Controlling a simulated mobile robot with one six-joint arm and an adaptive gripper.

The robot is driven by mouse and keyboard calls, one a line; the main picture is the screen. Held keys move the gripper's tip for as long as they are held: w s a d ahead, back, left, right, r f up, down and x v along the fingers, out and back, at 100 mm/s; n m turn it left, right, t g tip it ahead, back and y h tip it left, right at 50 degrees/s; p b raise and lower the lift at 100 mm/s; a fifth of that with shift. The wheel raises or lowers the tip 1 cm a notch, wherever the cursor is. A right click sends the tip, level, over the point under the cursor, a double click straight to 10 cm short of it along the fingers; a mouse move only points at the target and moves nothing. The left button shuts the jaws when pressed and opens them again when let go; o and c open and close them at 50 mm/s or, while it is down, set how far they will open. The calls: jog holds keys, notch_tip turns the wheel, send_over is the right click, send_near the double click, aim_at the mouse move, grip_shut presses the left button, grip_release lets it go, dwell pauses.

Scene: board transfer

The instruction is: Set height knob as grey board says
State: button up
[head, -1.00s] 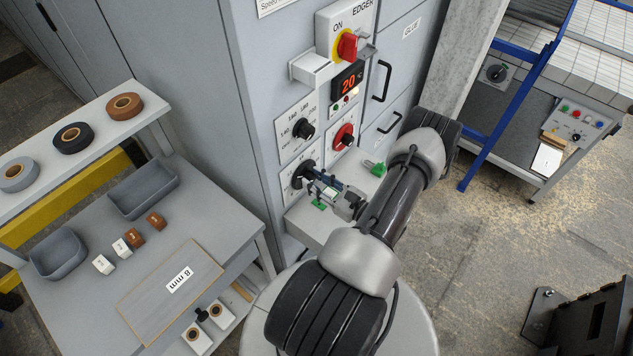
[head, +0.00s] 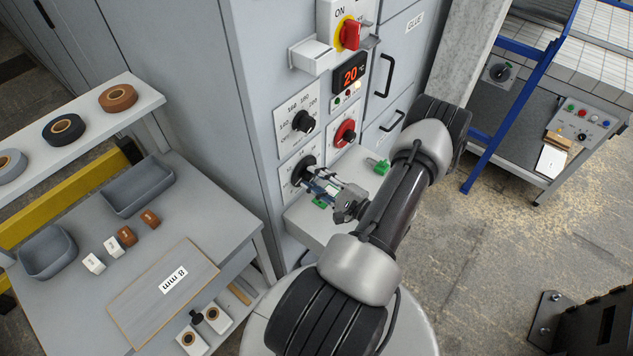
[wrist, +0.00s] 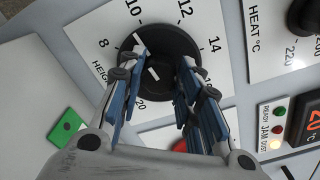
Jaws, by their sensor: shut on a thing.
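The black height knob (head: 302,168) sits on the lower left dial of the grey machine. In the wrist view the knob (wrist: 165,38) fills the space between the fingers, with scale numbers such as 8, 10, 12 and 14 around it. My gripper (wrist: 163,62) is shut on the knob, a blue-padded finger on each side. It also shows at the dial in the head view (head: 316,182). A white mark on the knob lies roughly between 8 and 10, but the fingers partly hide the knob. The grey board (head: 140,312) lies on the left table, labelled "8 mm".
The heat knob (head: 303,121) is just above, and a red knob (head: 346,133) is to the right. A display (head: 350,74) reads 20. A small shelf (head: 300,215) with green pieces lies below my gripper. The left table (head: 215,215) holds bins and small blocks.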

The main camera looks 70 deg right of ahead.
jog(key=n+b, duration=0.2)
jog(key=n, duration=0.1)
jog(key=shift+f+n, duration=0.15)
jog(key=shift+n, duration=0.15)
jog(key=shift+n+b, duration=0.95)
jog(key=shift+n, duration=0.75)
jog(key=o, duration=1)
jog(key=shift+s, duration=0.1)
jog(key=v, duration=1.2)
